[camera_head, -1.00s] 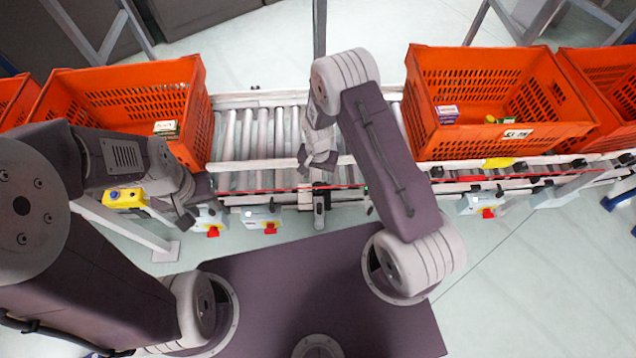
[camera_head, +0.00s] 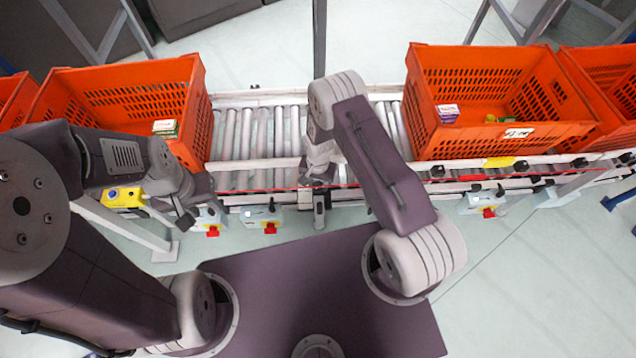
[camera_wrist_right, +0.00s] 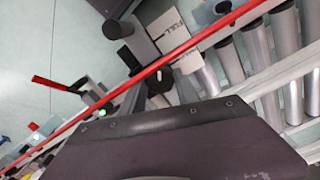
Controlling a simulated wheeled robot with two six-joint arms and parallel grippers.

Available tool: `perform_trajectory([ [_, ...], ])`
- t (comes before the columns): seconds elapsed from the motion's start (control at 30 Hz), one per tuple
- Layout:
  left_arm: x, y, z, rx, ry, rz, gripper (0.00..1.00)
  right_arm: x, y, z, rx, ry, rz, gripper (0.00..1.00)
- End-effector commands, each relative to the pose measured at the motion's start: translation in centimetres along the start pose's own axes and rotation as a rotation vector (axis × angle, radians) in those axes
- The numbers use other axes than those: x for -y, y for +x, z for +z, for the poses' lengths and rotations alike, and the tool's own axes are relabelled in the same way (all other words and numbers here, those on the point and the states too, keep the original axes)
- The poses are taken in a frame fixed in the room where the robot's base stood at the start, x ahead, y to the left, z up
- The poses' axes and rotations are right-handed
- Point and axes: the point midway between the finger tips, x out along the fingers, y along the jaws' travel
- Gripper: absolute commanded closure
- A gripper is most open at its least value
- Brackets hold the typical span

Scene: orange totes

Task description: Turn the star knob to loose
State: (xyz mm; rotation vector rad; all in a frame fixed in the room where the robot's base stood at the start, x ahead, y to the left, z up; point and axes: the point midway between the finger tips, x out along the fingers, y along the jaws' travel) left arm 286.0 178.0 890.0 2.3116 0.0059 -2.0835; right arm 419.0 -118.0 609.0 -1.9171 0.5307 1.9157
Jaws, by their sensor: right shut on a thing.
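My right gripper (camera_head: 317,182) is at the front side rail of the roller conveyor (camera_head: 262,140), over a small upright bracket (camera_head: 319,210). It is shut on what I take to be the star knob, which the gripper hides in the head view.
Orange totes stand on the conveyor at left (camera_head: 110,85) and right (camera_head: 500,140), with small boxes inside. Boxes with red knobs (camera_head: 268,229) and a yellow box (camera_head: 125,198) line the front rail. A black cylinder (camera_wrist_right: 118,28) and red lever (camera_wrist_right: 50,83) are nearby.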

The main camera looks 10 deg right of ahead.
Motion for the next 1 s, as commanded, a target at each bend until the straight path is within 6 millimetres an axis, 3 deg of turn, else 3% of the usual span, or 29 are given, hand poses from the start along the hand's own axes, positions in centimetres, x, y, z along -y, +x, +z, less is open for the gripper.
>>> perform_trajectory([
  [0.37, 0.0, 0.25, 0.03, 0.0, 0.0, 0.0, 0.64, 0.03, 0.03, -0.04, 0.0, -0.13, 0.0, 1.0],
  [1.0, 0.02, 0.93, 0.1, 0.0, 0.0, 0.0, 0.64, 0.03, 0.04, 0.0, 0.0, -0.721, 0.0, 1.0],
])
